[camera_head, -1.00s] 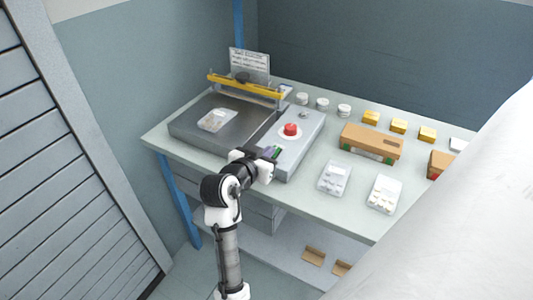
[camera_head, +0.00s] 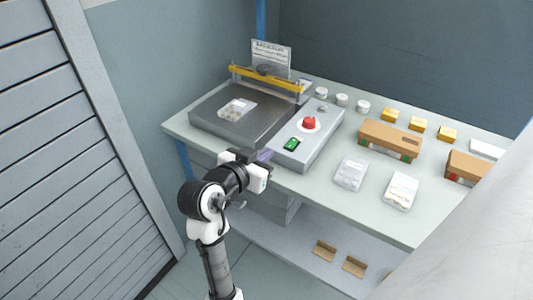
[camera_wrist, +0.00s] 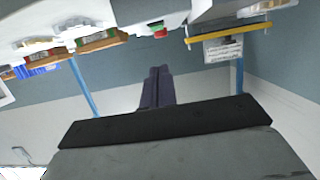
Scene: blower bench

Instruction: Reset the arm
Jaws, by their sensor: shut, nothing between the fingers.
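My gripper (camera_head: 264,156) is at the front edge of the bench, beside the front end of the grey control box. Its dark fingers also show in the wrist view (camera_wrist: 157,88), pressed together with nothing between them. My arm reaches up from the bottom of the head view. The control box (camera_head: 316,147) carries a red button (camera_head: 309,123) and a green switch (camera_head: 291,144), both uncovered in the head view.
The sealing machine (camera_head: 215,122) has a yellow bar (camera_head: 262,82), and a clear blister pack (camera_head: 237,108) lies on it. Two more packs (camera_head: 351,173), cardboard boxes (camera_head: 390,139), small yellow boxes (camera_head: 417,124) and white jars (camera_head: 342,100) stand on the bench (camera_head: 330,204). Free floor lies left.

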